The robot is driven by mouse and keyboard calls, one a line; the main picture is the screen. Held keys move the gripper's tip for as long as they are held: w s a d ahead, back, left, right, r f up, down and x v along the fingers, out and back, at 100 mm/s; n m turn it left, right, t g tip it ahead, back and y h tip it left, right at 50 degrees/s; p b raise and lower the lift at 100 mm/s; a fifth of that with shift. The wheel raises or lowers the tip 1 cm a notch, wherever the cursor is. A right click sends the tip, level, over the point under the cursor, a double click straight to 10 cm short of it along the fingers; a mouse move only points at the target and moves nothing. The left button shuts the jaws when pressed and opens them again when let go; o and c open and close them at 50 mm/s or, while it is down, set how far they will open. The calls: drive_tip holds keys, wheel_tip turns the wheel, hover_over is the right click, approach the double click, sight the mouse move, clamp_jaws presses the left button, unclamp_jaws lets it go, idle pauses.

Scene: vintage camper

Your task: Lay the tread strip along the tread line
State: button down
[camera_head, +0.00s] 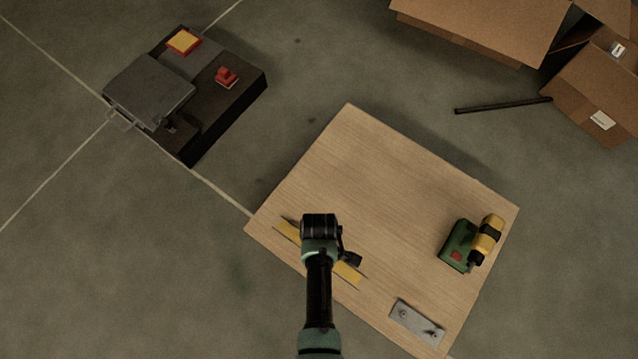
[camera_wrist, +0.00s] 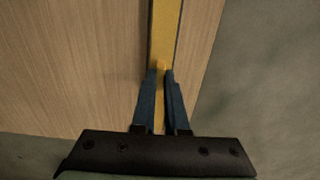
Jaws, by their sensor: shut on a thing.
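The yellow tread strip (camera_head: 348,273) lies low over the near left edge of the wooden board, running parallel to that edge. My gripper (camera_wrist: 161,74) is shut on its small orange raised part, with one blue finger on each side. My wrist hides the strip's middle in the head view. In the wrist view the yellow strip (camera_wrist: 164,30) runs straight up between the fingers, with a narrow dark border on both sides. Dark slivers also show beside its ends in the head view. I cannot tell whether this dark border is the tread line, or whether the strip touches the board.
The wooden board (camera_head: 365,170) has a clear middle. A green and yellow tool (camera_head: 461,243) stands at its right, and a grey metal plate (camera_head: 416,322) lies near its lower corner. A dark case (camera_head: 210,108), cardboard boxes (camera_head: 490,28) and a black rod (camera_head: 502,104) lie beyond.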

drive_tip(key=shift+f+b, duration=0.35)
drive_tip(key=shift+f, duration=0.2)
drive_tip(key=c, duration=0.9)
unclamp_jaws()
drive_tip(key=shift+o, duration=0.2)
